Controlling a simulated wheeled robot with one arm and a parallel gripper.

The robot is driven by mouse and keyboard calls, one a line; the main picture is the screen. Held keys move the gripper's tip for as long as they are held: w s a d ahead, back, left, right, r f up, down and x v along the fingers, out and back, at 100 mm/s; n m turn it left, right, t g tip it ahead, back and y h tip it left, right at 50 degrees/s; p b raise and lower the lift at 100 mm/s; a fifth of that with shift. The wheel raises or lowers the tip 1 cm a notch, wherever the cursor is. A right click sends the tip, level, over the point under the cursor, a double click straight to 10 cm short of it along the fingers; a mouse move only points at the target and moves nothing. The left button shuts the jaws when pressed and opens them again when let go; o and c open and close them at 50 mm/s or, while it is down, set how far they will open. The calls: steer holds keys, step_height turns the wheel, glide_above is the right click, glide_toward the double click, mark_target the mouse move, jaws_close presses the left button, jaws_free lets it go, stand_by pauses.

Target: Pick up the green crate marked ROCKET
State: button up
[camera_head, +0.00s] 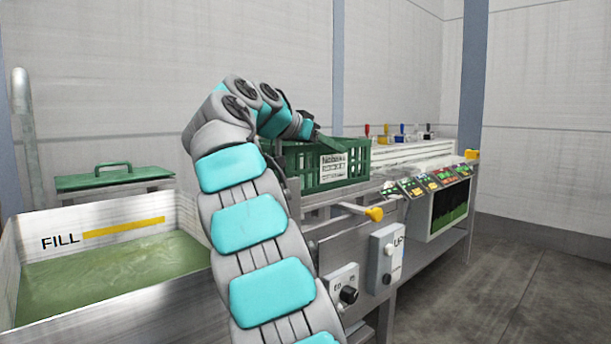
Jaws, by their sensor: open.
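A green slatted crate (310,172) stands on the metal bench at the centre. A white label (333,168) on its front carries dark print that I cannot read clearly as ROCKET. My gripper (314,137) is open at the end of my arm, at the crate's top near its left part. Its fingertips are too small and partly hidden, so I cannot tell whether they touch the crate. My arm covers the crate's left end.
A tank of green water marked FILL (100,318) stands at the left. Behind it is a green lid with a handle (115,178). A yellow-tipped lever (374,213), control boxes and a small screen (449,207) line the bench front. The floor at right is clear.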

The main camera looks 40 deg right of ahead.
steer(key=shift+d+f, duration=0.1)
steer(key=shift+d, duration=0.05)
steer(key=shift+c, duration=0.2)
jaws_close()
stand_by(1.2)
